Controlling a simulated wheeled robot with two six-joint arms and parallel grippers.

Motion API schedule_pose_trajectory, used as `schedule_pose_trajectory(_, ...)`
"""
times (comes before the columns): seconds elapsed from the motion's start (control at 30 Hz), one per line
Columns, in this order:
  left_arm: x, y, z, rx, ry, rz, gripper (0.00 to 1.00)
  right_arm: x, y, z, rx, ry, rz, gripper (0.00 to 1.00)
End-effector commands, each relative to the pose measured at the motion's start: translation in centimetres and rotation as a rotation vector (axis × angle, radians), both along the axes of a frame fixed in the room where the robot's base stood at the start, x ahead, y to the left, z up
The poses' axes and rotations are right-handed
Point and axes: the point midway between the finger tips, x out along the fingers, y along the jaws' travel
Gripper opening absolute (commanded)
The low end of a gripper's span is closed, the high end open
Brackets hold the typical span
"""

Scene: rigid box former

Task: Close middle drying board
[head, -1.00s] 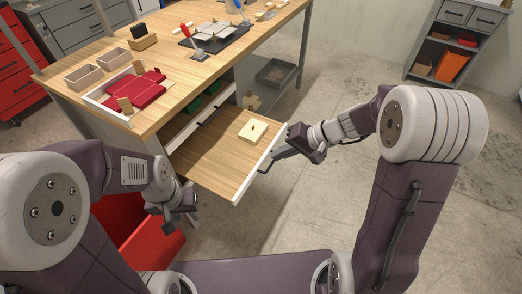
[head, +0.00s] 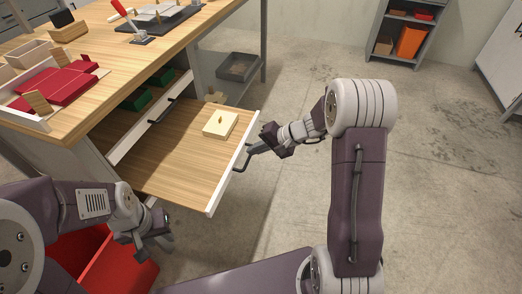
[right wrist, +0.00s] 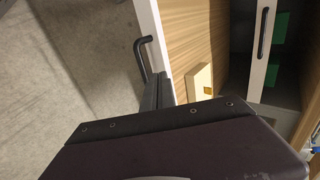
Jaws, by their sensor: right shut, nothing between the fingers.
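The middle drying board (head: 165,160) is pulled out of the workbench. It has a wooden surface, a white front edge (head: 229,174) and a dark bar handle (head: 240,165). A cream block with a small peg (head: 220,125) lies on it. My right gripper (head: 255,149) is shut and empty, just outside the white front near the handle. In the right wrist view its fingers (right wrist: 160,92) are close to the front and the handle (right wrist: 143,58); contact is unclear. My left gripper (head: 162,242) hangs low at the left, apart from the board; its opening is unclear.
Another white front with a dark handle (head: 162,110) and green boxes (head: 160,77) sit behind the board. A red bin (head: 95,262) is below left. The benchtop (head: 110,92) holds a red-lined tray (head: 60,85). The floor (head: 430,190) at right is clear.

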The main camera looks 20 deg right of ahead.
Motion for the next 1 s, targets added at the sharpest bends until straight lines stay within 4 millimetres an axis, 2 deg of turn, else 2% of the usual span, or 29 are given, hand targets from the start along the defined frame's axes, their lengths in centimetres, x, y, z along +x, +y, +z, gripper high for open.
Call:
schedule_pose_trajectory(0.03,0.0,0.0,-0.7,0.000,0.000,0.000,0.36,0.3,0.7,-1.0,0.000,0.000,0.004,0.00)
schedule_pose_trajectory(0.1,0.0,0.0,-1.1,0.000,0.000,0.000,0.36,0.8,1.3,-1.7,0.001,0.001,0.003,0.00)
schedule_pose_trajectory(0.27,0.0,0.0,-1.5,0.000,0.000,0.000,0.36,1.5,2.3,-2.6,0.000,0.000,0.001,0.00)
schedule_pose_trajectory(0.77,0.0,0.0,-1.5,0.000,0.000,0.000,0.36,1.8,2.7,-2.8,0.000,-0.001,0.001,0.00)
schedule_pose_trajectory(0.87,0.0,0.0,-1.6,0.000,0.000,0.000,0.36,2.2,3.3,-2.8,-0.002,-0.002,0.003,0.00)
schedule_pose_trajectory(1.0,0.0,0.0,-1.7,0.000,0.000,0.000,0.36,3.3,5.2,-2.8,-0.001,-0.001,0.006,0.00)
